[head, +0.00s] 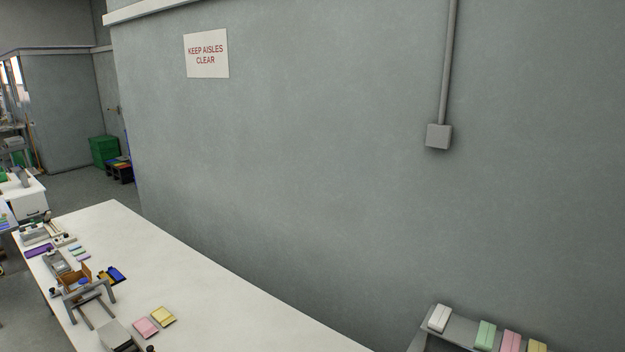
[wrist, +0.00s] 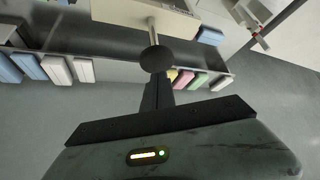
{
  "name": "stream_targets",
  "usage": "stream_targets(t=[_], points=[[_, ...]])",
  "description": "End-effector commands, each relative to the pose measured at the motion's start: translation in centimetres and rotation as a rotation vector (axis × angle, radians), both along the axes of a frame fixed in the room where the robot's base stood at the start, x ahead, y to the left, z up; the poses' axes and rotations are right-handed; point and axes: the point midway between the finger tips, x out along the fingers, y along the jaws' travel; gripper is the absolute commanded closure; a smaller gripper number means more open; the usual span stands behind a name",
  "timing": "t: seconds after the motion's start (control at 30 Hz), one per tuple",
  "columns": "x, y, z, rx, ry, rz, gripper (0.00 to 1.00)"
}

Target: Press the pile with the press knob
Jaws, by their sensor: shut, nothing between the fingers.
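A dark round knob (wrist: 156,59) on a pale metal rod (wrist: 152,28) shows at the upper middle of the wrist view. The rod runs up to a beige block (wrist: 140,12) at the top edge. My gripper (wrist: 158,84) is shut and empty, its dark fingers pointing at the knob. The fingertips appear right at the knob's lower edge; I cannot tell whether they touch it. The pile is not clearly seen. In the head view my gripper does not show, and I cannot pick out the press knob among the small parts on the white bench (head: 200,280).
In the wrist view, blue and white packs (wrist: 55,70) stand at left, and coloured packs (wrist: 186,79) at right. In the head view, a grey frame (head: 90,292), pink pack (head: 146,328) and yellow pack (head: 163,315) are on the bench. A shelf (head: 460,335) holds packs lower right.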

Motion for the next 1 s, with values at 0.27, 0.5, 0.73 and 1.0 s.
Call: stream_targets(t=[0.27,0.5,0.73,1.0], points=[[0.0,0.0,0.0,0.0,0.0,0.0,1.0],[0.0,0.0,-0.2,0.0,0.0,0.0,1.0],[0.0,0.0,-1.0,0.001,0.0,-0.001,1.0],[0.0,0.0,-1.8,0.001,0.0,-0.001,1.0]])
